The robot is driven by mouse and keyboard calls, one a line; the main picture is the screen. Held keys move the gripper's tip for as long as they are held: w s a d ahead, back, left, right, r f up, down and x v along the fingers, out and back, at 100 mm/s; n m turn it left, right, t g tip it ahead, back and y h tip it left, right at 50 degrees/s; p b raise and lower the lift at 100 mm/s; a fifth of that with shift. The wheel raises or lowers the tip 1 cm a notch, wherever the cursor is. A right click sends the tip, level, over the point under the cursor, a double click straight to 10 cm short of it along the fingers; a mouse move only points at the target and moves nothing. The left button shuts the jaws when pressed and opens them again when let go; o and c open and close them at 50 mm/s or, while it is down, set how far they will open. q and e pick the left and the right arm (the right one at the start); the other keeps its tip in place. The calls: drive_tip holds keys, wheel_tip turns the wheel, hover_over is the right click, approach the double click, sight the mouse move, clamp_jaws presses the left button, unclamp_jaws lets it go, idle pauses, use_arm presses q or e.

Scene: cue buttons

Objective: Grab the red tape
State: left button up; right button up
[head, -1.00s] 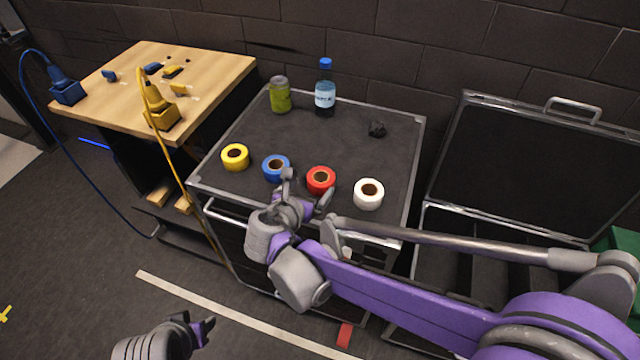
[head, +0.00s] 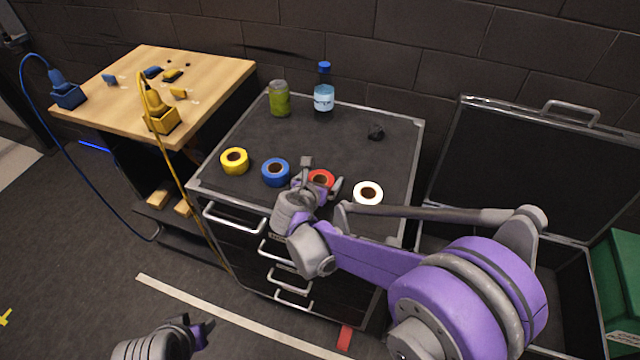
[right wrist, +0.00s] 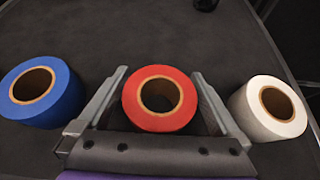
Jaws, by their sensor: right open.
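The red tape (head: 321,178) lies flat on the black cabinet top, partly hidden by my right gripper in the head view. In the right wrist view the red tape (right wrist: 160,98) sits between the two open fingers of my right gripper (right wrist: 158,90), with a small gap on each side. In the head view my right gripper (head: 321,175) is at the front part of the cabinet top, around the roll. My left gripper (head: 203,334) is low at the bottom left, over the floor; its jaw state is unclear.
Blue tape (head: 275,172) is left of the red roll and white tape (head: 368,193) right of it, both close to my fingers. Yellow tape (head: 234,161) is further left. A green can (head: 279,99), bottle (head: 323,92) and small black object (head: 376,131) stand farther back.

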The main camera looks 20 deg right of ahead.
drive_tip(key=c, duration=1.1)
drive_tip(key=shift+r, duration=0.1)
